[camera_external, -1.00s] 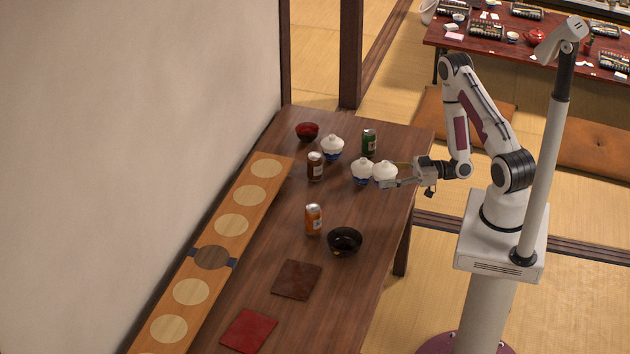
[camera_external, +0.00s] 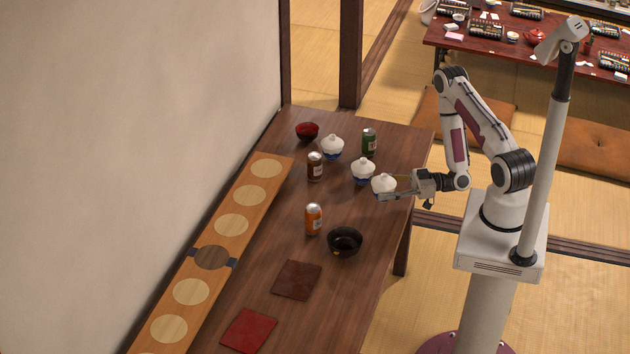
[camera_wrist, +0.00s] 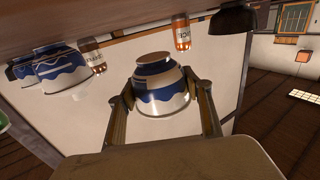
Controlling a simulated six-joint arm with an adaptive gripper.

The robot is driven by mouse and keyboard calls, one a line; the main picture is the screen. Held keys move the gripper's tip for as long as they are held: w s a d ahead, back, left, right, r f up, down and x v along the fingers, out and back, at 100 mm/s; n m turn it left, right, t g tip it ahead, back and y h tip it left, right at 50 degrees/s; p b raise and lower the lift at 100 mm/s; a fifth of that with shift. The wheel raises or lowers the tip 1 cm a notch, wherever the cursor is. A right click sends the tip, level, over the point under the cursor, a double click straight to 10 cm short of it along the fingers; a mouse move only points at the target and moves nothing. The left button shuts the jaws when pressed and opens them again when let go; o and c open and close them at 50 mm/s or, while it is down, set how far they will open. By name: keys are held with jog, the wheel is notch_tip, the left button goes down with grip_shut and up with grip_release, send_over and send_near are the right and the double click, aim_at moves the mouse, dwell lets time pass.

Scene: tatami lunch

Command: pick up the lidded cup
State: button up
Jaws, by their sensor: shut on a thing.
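A white lidded cup (camera_external: 384,184) with a blue wave band is held between the fingers of my gripper (camera_external: 392,188), near the right side of the table. In the wrist view the held cup (camera_wrist: 161,88) sits between both fingers of my gripper (camera_wrist: 163,105), which are shut on its sides. Two similar lidded cups stand on the table: one (camera_external: 363,171) just left of the held cup, one (camera_external: 332,147) farther back. Whether the held cup is clear of the table is hard to tell from outside; it looks slightly raised.
A black bowl (camera_external: 345,241) is in front, a red bowl (camera_external: 307,131) at the back. A wooden board with round spots (camera_external: 250,208) lies along the wall.

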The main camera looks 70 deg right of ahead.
jog(key=shift+f, duration=0.1)
jog(key=shift+f, duration=2)
jog(key=shift+f, duration=0.15)
jog(key=o, duration=1.2)
jog(key=shift+s, duration=0.1)
jog(key=shift+v, duration=5.9)
jog(key=shift+d, duration=0.1)
